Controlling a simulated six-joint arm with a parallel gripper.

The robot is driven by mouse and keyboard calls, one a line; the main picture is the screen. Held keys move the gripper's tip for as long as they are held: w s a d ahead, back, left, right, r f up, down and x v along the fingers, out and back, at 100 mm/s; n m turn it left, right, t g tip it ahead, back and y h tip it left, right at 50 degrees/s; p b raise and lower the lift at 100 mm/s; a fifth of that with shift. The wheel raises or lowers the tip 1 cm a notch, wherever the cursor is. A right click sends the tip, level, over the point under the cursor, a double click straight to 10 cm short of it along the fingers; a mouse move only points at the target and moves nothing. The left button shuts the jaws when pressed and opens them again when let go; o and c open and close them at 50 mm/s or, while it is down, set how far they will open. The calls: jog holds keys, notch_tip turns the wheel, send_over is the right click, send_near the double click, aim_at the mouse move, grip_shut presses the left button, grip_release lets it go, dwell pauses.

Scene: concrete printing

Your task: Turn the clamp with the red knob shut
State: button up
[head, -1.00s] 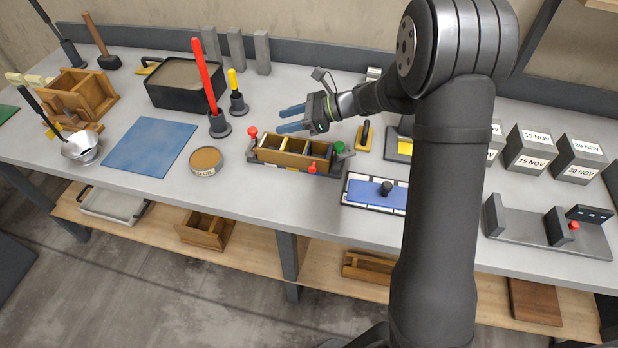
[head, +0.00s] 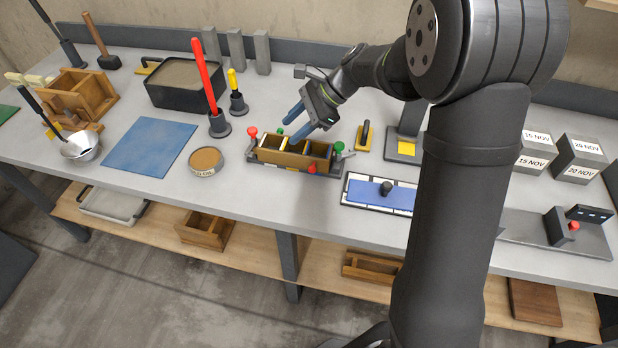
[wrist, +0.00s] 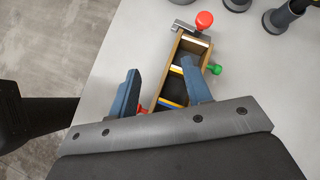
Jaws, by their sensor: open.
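A wooden mould (head: 290,158) with several compartments sits in a dark base on the bench. A red knob (head: 253,132) stands up at its left end, and a second red knob (head: 313,168) is low at its front right. Green knobs show at the back (head: 279,131) and right end (head: 339,147). The wrist view shows the end red knob (wrist: 204,20) large, beyond the fingers, and a green knob (wrist: 214,69) beside the mould. My gripper (head: 297,122) is open and empty, its blue fingers pointing down-left above the mould. The fingers partly hide the mould in the wrist view.
A round tin (head: 206,160) and blue mat (head: 150,147) lie left of the mould. A holder with a tall red handle (head: 208,88) stands behind-left.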

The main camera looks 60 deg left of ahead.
jog(key=s+a+r+n+t+y, duration=0.1)
jog(key=s+a+r+n+t, duration=0.3)
jog(key=s+r+n+t, duration=0.65)
jog(key=a+f+g, duration=0.1)
jog(key=a+f, duration=0.2)
jog(key=f, duration=0.8)
jog(key=w+v, duration=0.1)
jog(key=v, duration=1)
jog(key=w+d+f+n+t, duration=0.1)
jog(key=w+d+f+n, duration=0.2)
jog(key=f+n, duration=0.3)
jog(key=w+d+f+n+t+y, duration=0.1)
jog(key=f+n, duration=0.5)
jog(key=n, duration=0.9)
jog(key=w+d+f+n+t, duration=0.3)
jog(key=w+d+f+n, duration=0.3)
jog(key=n, duration=0.5)
jog(key=shift+d+f+t+y, duration=0.25)
jog(key=shift+d+f+y, duration=0.2)
jog(key=shift+d, duration=0.15)
jog(key=n, duration=0.1)
jog(key=f+n, duration=0.1)
jog(key=n, duration=0.2)
jog(key=shift+s+f+n, duration=0.25)
